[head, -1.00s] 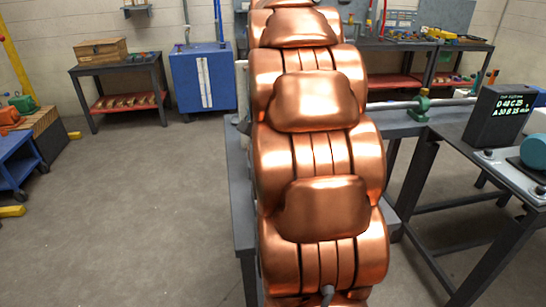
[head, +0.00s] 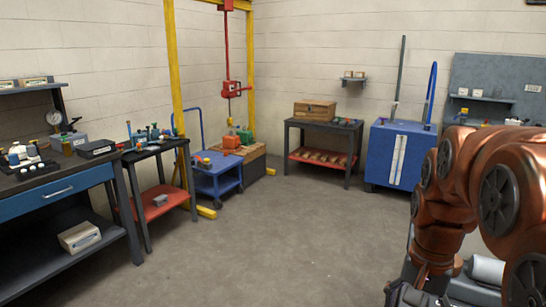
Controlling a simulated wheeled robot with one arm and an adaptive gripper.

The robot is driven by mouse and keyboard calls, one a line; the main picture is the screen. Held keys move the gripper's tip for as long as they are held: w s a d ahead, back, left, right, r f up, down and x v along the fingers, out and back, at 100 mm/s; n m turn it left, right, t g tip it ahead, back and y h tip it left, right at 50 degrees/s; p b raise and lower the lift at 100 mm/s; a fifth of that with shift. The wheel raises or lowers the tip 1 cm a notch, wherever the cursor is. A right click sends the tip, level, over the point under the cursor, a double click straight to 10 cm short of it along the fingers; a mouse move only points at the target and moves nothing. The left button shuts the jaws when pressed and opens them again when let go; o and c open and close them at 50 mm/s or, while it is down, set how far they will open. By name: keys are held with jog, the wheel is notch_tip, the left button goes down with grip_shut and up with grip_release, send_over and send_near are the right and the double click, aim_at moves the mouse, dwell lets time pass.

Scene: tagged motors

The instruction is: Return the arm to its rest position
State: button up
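My copper-coloured arm is folded at the right edge of the head view, its links bent over and pointing down. A dark part at its lower end, at the bottom edge, looks like my gripper (head: 408,294). Its fingers are cut off or hidden, so I cannot see whether it is open, shut or holding anything.
A workbench (head: 60,200) and a small dark table (head: 160,150) stand at left. A blue cart (head: 218,180) and yellow hoist frame (head: 174,60) are behind. A table with a wooden box (head: 315,110) and a blue cabinet (head: 398,155) line the back wall. The middle floor is clear.

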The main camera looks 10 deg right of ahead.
jog(key=s+a+f+n+g+p, duration=0.1)
jog(key=s+a+f+n+p, duration=0.2)
jog(key=s+a+n, duration=0.6)
jog(key=s+a, duration=0.3)
jog(key=s, duration=0.1)
jog(key=shift+s+f, duration=0.3)
jog(key=shift+f, duration=0.1)
jog(key=shift+c, duration=0.2)
